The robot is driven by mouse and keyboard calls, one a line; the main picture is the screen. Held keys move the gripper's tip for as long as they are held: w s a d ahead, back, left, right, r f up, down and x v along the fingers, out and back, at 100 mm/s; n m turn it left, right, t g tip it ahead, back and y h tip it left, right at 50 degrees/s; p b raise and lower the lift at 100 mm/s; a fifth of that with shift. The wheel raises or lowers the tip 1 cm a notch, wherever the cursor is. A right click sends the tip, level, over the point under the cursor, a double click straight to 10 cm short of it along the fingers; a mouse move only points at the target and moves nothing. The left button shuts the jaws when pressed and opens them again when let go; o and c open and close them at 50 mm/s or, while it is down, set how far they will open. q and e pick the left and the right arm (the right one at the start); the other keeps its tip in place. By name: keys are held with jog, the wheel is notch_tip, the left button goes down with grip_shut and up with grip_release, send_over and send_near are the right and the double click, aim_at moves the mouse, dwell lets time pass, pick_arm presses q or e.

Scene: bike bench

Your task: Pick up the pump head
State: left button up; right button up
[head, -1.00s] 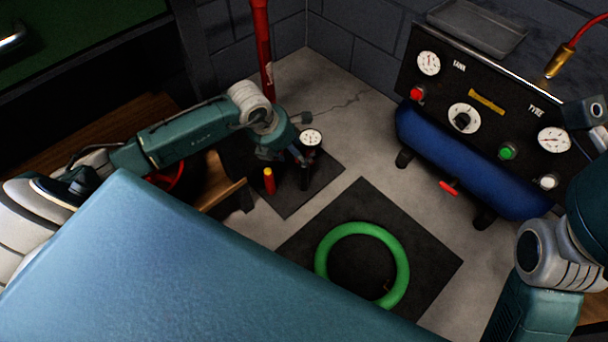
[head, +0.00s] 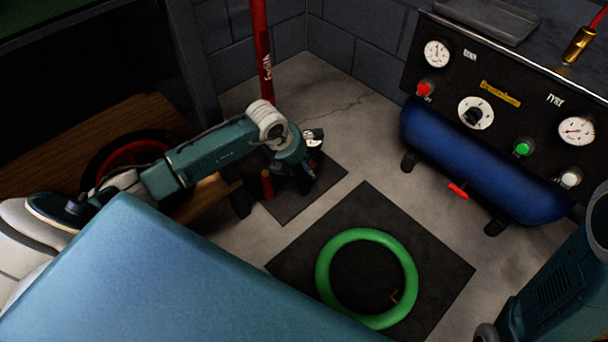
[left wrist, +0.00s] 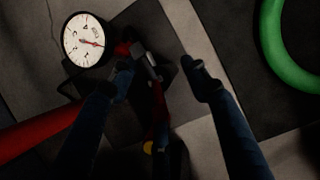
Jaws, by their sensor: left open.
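What looks like the pump head (left wrist: 146,66), a small dark and grey piece with some red on it, lies between my open fingers in the left wrist view. A dark red hose or stem runs below it. I cannot tell if either finger touches it. My left gripper (left wrist: 160,78) is open, with the left finger close beside the piece and a wider gap on the right. In the head view my left gripper (head: 306,172) is down over a small dark mat (head: 290,210), and the arm hides most of the pump head there. My right gripper is out of frame.
A round white gauge (left wrist: 88,40) is close to the left finger. A tall red tube (head: 262,55) stands behind my wrist. A green ring (head: 409,275) lies on another mat. A blue tank (head: 465,165) with a gauge panel (head: 500,80) stands right.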

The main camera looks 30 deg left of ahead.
pick_arm(q)
jog(key=shift+c, duration=0.2)
grip_shut()
jog(key=shift+r, duration=0.15)
